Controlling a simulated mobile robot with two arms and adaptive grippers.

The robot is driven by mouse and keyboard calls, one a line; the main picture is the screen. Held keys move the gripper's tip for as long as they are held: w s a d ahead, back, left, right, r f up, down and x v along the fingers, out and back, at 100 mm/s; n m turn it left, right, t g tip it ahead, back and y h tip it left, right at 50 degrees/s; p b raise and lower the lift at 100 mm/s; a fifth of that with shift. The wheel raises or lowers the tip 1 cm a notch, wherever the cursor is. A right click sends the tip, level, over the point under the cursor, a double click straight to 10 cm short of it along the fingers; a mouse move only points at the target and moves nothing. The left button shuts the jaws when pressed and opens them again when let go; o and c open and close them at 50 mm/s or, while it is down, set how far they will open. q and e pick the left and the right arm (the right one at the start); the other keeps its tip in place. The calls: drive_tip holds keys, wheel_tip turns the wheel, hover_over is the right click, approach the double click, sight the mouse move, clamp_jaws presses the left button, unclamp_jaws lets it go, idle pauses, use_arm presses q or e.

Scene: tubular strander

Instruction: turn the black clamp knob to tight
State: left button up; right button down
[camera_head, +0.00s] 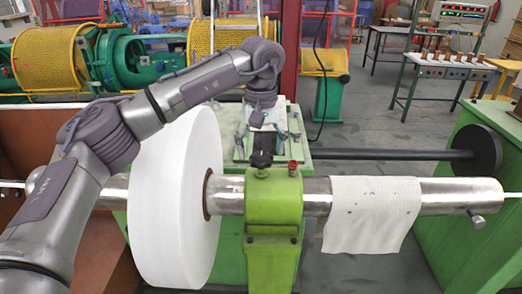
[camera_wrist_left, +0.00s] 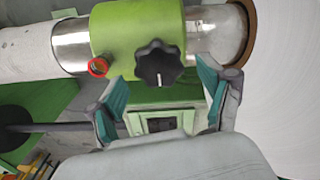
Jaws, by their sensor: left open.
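The black clamp knob (camera_head: 261,160) sits on top of the green clamp block (camera_head: 273,200) around the steel shaft. In the left wrist view the knob (camera_wrist_left: 158,63) is a lobed black disc with a white mark near its lower middle. My left gripper (camera_head: 263,137) is open, just behind and above the knob. In the left wrist view its teal-padded fingers (camera_wrist_left: 160,84) stand apart, one to each side below the knob. No finger visibly touches it. My right gripper is not in view.
A red-ringed fitting (camera_head: 292,167) stands close to the knob, right of it. A large white roll (camera_head: 175,200) sits on the shaft at left, and a white cloth (camera_head: 370,213) hangs over it at right. A black bar with a disc (camera_head: 476,150) lies behind.

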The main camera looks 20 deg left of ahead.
sight(261, 155)
use_arm(q)
wheel_tip(261, 155, up, 11)
idle(0.3)
